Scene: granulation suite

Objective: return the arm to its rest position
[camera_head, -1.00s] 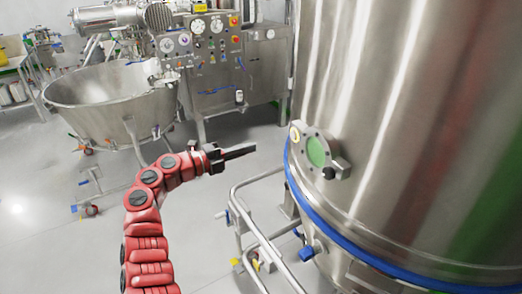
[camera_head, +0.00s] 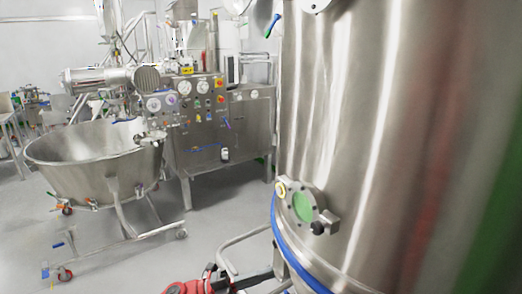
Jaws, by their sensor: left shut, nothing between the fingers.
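My left gripper (camera_head: 256,279) shows at the bottom edge of the head view, its dark fingers shut with nothing between them, pointing right. Only a small red part of my left arm (camera_head: 190,287) shows beside it; the rest is below the frame. The fingers are close to the lower left side of the big steel vessel (camera_head: 345,120) in the picture; I cannot tell whether they touch it. My right gripper is not in view.
The vessel with its blue band (camera_head: 290,250) and round green sight glass (camera_head: 303,207) fills the right side. A metal pipe rail (camera_head: 238,243) stands by the gripper. A wheeled steel bowl (camera_head: 95,165) and a control cabinet (camera_head: 215,150) stand behind.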

